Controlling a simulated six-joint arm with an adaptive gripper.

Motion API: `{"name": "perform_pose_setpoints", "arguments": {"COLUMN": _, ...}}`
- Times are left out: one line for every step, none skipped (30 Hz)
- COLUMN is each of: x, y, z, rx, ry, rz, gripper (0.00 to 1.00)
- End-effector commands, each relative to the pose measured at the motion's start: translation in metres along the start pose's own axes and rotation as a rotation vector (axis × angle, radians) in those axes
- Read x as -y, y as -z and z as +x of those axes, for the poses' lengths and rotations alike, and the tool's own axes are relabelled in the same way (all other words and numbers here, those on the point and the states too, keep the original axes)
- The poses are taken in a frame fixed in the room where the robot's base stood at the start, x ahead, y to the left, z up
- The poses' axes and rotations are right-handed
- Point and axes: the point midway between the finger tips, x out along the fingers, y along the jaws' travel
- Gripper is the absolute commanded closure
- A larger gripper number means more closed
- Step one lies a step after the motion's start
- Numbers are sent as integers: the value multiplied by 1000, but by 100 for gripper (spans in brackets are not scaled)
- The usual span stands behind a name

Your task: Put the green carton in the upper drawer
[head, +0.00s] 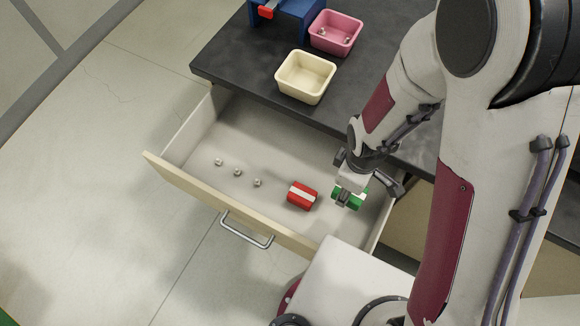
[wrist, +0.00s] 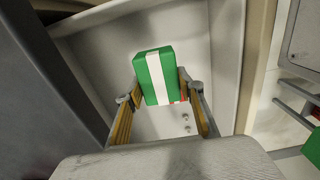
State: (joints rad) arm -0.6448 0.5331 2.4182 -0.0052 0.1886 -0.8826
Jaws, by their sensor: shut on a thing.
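The green carton (wrist: 156,77) with a white band is held between the fingers of my gripper (wrist: 157,98), which is shut on it. In the head view the carton (head: 355,196) shows partly under my gripper (head: 352,190), over the right part of the open upper drawer (head: 205,125). The wrist view shows the drawer's inside (wrist: 100,50) around and beyond the carton. I cannot tell whether the carton touches the drawer floor.
A red carton (head: 302,195) with a white band lies in the drawer just left of my gripper. Three small metal nuts (head: 237,172) lie further left. A cream bin (head: 305,77) and a pink bin (head: 335,33) stand on the dark worktop (head: 240,70) beside a blue object (head: 290,15).

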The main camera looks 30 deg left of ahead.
Motion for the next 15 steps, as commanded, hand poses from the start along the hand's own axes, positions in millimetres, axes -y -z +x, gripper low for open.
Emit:
{"name": "perform_pose_setpoints", "arguments": {"x": 3, "y": -2, "z": 8, "rx": 3, "ry": 4, "rz": -6, "gripper": 85}}
{"name": "perform_pose_setpoints", "arguments": {"x": 4, "y": -2, "z": 13, "rx": 3, "ry": 4, "rz": -10, "gripper": 85}}
{"name": "perform_pose_setpoints", "arguments": {"x": 6, "y": -2, "z": 18, "rx": 3, "ry": 4, "rz": -14, "gripper": 85}}
{"name": "perform_pose_setpoints", "arguments": {"x": 8, "y": -3, "z": 22, "rx": 3, "ry": 3, "rz": -17, "gripper": 85}}
{"name": "perform_pose_setpoints", "arguments": {"x": 9, "y": -3, "z": 25, "rx": 3, "ry": 4, "rz": -20, "gripper": 85}}
{"name": "perform_pose_setpoints", "arguments": {"x": 10, "y": -3, "z": 29, "rx": 2, "ry": 3, "rz": -24, "gripper": 85}}
{"name": "perform_pose_setpoints", "arguments": {"x": 12, "y": -3, "z": 32, "rx": 2, "ry": 3, "rz": -26, "gripper": 85}}
{"name": "perform_pose_setpoints", "arguments": {"x": 13, "y": -4, "z": 34, "rx": 2, "ry": 3, "rz": -28, "gripper": 85}}
{"name": "perform_pose_setpoints", "arguments": {"x": 14, "y": -4, "z": 37, "rx": 1, "ry": 1, "rz": -31, "gripper": 85}}
{"name": "perform_pose_setpoints", "arguments": {"x": 14, "y": -4, "z": 39, "rx": 1, "ry": 1, "rz": -33, "gripper": 85}}
{"name": "perform_pose_setpoints", "arguments": {"x": 15, "y": -4, "z": 40, "rx": 1, "ry": 1, "rz": -35, "gripper": 85}}
{"name": "perform_pose_setpoints", "arguments": {"x": 16, "y": -4, "z": 42, "rx": 1, "ry": 1, "rz": -36, "gripper": 85}}
{"name": "perform_pose_setpoints", "arguments": {"x": 16, "y": -4, "z": 43, "rx": 0, "ry": 0, "rz": -37, "gripper": 85}}
{"name": "perform_pose_setpoints", "arguments": {"x": 16, "y": -4, "z": 44, "rx": 0, "ry": 0, "rz": -38, "gripper": 85}}
{"name": "perform_pose_setpoints", "arguments": {"x": 16, "y": -4, "z": 44, "rx": 0, "ry": -1, "rz": -38, "gripper": 85}}
